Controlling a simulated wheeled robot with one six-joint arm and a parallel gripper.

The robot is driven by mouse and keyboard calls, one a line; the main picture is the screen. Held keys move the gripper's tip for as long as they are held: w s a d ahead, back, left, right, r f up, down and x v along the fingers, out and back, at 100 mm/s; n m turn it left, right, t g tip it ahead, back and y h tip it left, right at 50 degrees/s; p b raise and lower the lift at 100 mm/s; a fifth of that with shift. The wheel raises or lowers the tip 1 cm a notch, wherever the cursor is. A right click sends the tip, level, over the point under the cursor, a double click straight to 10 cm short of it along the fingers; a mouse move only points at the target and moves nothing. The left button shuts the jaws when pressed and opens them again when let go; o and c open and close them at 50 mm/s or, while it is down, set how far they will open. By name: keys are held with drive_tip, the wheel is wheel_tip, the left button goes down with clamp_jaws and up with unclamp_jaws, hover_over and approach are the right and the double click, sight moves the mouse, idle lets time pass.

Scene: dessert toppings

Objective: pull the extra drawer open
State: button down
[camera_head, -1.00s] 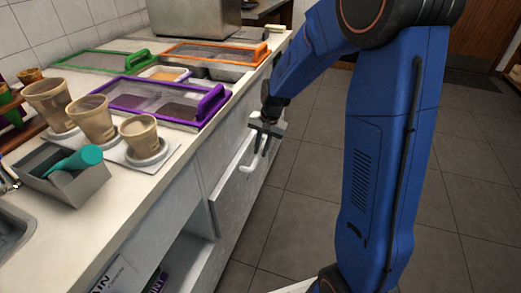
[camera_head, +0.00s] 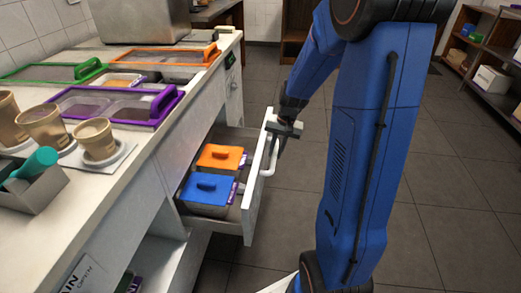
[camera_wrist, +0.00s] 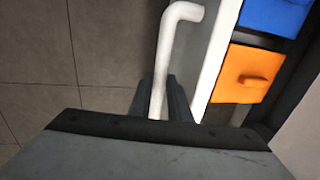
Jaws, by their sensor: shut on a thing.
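The extra drawer (camera_head: 253,200) stands out from the counter front, open, with its inside showing. Its white bar handle (camera_head: 268,165) is on the drawer front; it also shows in the wrist view (camera_wrist: 181,14). My gripper (camera_head: 277,150) is shut on the handle near its far end. In the wrist view my fingers (camera_wrist: 160,100) sit on both sides of the bar. Inside the drawer are a container with an orange lid (camera_head: 220,156) and one with a blue lid (camera_head: 207,188). The far end of the drawer front is partly hidden by my gripper.
The counter top (camera_head: 128,170) holds purple-, orange- and green-framed topping lids, several cups and a grey box (camera_head: 40,190) with a teal object. An open shelf lies below, left of the drawer. Tiled floor (camera_head: 430,210) is clear to the right; shelves stand beyond.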

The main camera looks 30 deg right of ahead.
drive_tip(key=shift+s+d, duration=0.45)
drive_tip(key=shift+d, duration=0.15)
drive_tip(key=shift+s+d, duration=0.4)
drive_tip(key=shift+d, duration=0.2)
drive_tip(key=c, duration=1.6)
unclamp_jaws()
drive_tip(key=shift+c, duration=0.2)
drive_tip(key=shift+r, duration=0.1)
wheel_tip(320, 180, up, 17)
drive_tip(key=s+d, duration=0.2)
drive_tip(key=shift+d, duration=0.35)
drive_tip(key=shift+a, duration=0.1)
drive_tip(key=s+a+n+t+h, duration=0.1)
drive_tip(key=s+a+n, duration=0.2)
drive_tip(key=s+a, duration=0.5)
drive_tip(key=s+a+n+t, duration=0.2)
drive_tip(key=s+a+n, duration=0.2)
drive_tip(key=s+a, duration=0.4)
drive_tip(key=s, duration=0.6)
drive_tip(key=shift+s+r+t+h, duration=0.2)
drive_tip(key=shift+r+t+h, duration=0.1)
drive_tip(key=shift+r+h, duration=0.1)
